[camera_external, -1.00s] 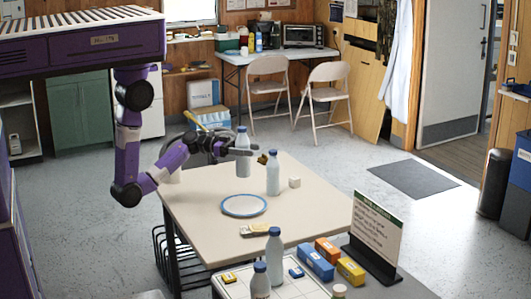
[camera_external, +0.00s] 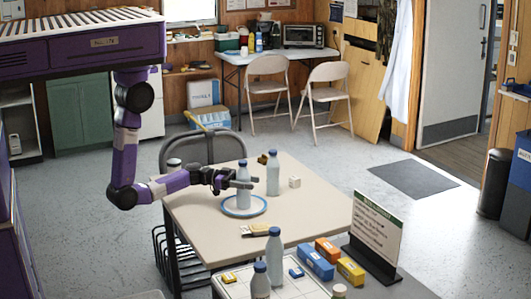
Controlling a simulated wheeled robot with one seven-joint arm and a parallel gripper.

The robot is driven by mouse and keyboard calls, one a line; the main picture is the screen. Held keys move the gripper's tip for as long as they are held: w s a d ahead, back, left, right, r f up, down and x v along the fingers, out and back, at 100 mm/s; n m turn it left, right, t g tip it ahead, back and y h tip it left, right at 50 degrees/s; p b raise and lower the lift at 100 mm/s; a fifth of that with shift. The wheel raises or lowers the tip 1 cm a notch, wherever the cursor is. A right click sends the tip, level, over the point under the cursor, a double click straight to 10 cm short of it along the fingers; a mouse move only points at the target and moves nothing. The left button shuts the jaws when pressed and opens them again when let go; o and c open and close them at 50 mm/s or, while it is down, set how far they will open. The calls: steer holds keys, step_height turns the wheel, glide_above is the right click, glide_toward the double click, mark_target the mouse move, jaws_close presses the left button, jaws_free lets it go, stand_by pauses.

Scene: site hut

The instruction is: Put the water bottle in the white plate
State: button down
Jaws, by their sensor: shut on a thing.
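The water bottle (camera_external: 243,192), pale with a dark blue cap, is upright over the white plate. My gripper (camera_external: 240,185) is shut around its middle, reaching in from the left. The white plate (camera_external: 229,210) has a blue rim and lies on the beige table. The bottle's base appears within the plate's rim; I cannot tell whether it touches the plate.
On the table (camera_external: 305,211) are a white cube (camera_external: 295,182), a small brown object (camera_external: 263,158) and a yellowish item (camera_external: 258,230). The table's right side is clear.

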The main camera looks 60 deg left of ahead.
steer(key=shift+f, duration=0.1)
steer(key=c, duration=0.6)
jaws_free()
steer(key=b+v, duration=0.2)
steer(key=v, duration=1)
steer(key=shift+r+b, duration=0.2)
steer(key=shift+b, duration=0.1)
